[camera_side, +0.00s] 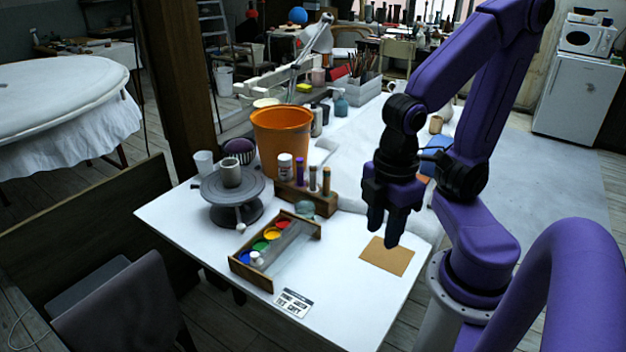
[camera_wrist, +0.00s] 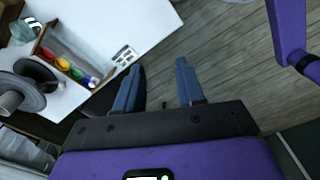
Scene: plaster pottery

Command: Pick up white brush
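No thing shows clearly as a white brush, and I cannot tell which pale item it is. Candidates in the side view are a small white item (camera_side: 257,259) at the near end of the wooden paint tray (camera_side: 250,276), and a white cylinder with a dark label (camera_side: 285,166) in the wooden holder (camera_side: 309,199). My gripper (camera_side: 385,234) hangs above the table's right part, near the brown square (camera_side: 387,257), right of tray and holder. In the wrist view my gripper (camera_wrist: 161,68) is open, with nothing between its fingers.
The orange bucket (camera_side: 281,136) stands tall behind the holder. A turntable (camera_side: 234,194) with a grey cup (camera_side: 231,172) is left of the tray. A printed card (camera_side: 293,303) lies at the front edge. The table between tray and brown square is mostly clear.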

